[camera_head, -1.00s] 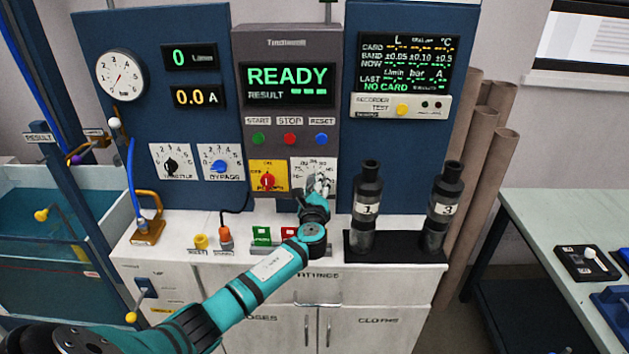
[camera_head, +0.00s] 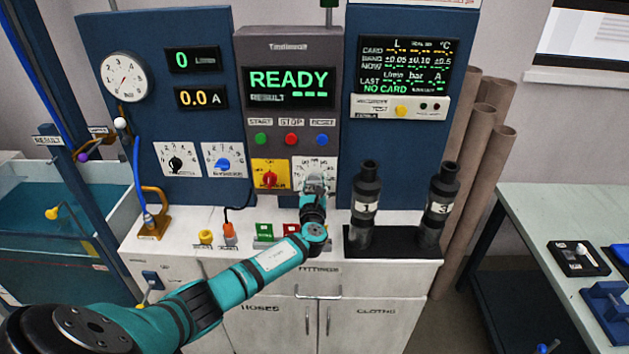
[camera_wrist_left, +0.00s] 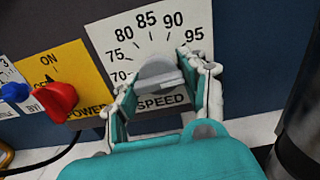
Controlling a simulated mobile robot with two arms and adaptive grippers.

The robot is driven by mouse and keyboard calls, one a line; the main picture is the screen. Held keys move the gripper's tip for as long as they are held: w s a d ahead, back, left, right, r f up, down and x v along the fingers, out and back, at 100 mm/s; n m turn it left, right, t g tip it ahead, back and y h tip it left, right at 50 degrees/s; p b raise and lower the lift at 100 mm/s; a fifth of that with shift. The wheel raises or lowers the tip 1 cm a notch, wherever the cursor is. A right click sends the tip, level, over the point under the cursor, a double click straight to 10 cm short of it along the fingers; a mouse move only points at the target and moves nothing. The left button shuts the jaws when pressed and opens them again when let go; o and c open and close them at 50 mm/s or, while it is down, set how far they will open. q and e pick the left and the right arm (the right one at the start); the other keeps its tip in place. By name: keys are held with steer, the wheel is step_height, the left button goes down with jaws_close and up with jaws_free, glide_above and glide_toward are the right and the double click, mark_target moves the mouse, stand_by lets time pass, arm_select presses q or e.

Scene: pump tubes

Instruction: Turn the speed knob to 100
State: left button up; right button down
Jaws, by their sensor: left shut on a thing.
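The speed dial is a white plate (camera_wrist_left: 104,38) marked SPEED, with 70, 75, 80, 85, 90 and 95 readable in the left wrist view. Its grey knob (camera_wrist_left: 158,72) sits below the 85, between the fingers of my left gripper (camera_wrist_left: 161,84). The gripper is shut on the knob. No 100 mark is readable; the right finger covers the plate below 95. The knob's pointer direction is hard to tell. In the head view, my left gripper (camera_head: 314,184) is at the dial and hides much of it. My right gripper is not in view.
Left of the dial is a yellow POWER plate with a red knob (camera_head: 269,180). The blue bypass knob (camera_head: 222,164) is farther left. Two dark cylinders, 1 (camera_head: 364,205) and 3 (camera_head: 438,208), stand right of the arm. The main display (camera_head: 289,82) reads READY.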

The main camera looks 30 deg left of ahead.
arm_select(q)
steer(key=shift+f+m, duration=0.25)
steer(key=shift+m, duration=0.15)
steer(key=o, duration=1.2)
steer(key=shift+r, duration=0.2)
steer(key=v, duration=1.2)
steer(key=shift+s, duration=0.1)
